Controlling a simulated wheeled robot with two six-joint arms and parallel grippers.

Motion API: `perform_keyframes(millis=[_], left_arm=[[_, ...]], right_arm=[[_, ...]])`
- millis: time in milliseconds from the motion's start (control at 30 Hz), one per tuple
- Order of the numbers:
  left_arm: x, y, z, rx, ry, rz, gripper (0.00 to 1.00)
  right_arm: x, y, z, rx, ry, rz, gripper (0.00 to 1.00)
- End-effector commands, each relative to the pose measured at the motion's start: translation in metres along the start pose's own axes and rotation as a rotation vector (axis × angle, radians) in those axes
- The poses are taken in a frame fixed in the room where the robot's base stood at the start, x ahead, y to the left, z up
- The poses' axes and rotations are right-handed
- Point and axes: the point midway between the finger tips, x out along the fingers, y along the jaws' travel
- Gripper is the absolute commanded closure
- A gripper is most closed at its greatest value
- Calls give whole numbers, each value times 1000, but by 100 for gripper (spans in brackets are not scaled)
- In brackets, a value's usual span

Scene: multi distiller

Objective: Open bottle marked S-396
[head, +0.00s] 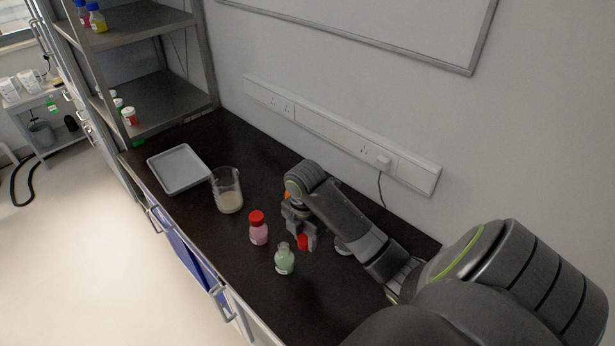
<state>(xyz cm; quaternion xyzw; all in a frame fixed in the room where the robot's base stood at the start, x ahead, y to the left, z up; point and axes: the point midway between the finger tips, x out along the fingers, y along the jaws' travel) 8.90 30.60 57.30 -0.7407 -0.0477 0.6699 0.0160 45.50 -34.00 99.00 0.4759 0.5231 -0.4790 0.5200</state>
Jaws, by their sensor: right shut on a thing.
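My right gripper (301,238) reaches down over the dark bench and is shut on a red cap (303,242). A small bottle with pale green contents (284,260) stands upright on the bench just left of and in front of the cap. Its neck shows no cap. A bottle with pink contents (259,235) and a red cap on it stands to the left of the green one. Labels are too small to read, so I cannot tell which is S-396. My left gripper is out of view.
A glass beaker (227,195) with beige contents and a grey tray (179,171) stand further left on the bench (315,290). A metal shelf (165,100) holds several small bottles. A wall with a socket strip (340,137) bounds the back. The front right bench is clear.

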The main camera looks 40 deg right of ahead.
Motion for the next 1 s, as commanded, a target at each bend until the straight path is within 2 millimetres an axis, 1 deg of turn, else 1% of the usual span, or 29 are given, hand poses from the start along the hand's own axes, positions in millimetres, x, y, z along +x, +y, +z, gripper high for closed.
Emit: perform_keyframes(millis=[67,167,200,333,533,700,800,1000], left_arm=[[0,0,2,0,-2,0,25],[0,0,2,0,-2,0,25],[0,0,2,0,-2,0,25],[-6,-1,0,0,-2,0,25],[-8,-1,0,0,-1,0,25],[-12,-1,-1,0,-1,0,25],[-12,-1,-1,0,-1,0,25],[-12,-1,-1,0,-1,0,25]], right_arm=[[4,-2,0,2,1,-2,95],[21,-3,0,4,3,-6,95],[29,-3,0,3,3,-8,95],[50,-3,0,3,3,-6,95],[69,-2,0,2,2,-4,95],[92,-2,0,2,2,-4,95],[99,-2,0,2,0,-3,95],[100,-2,0,1,-1,-1,95]])
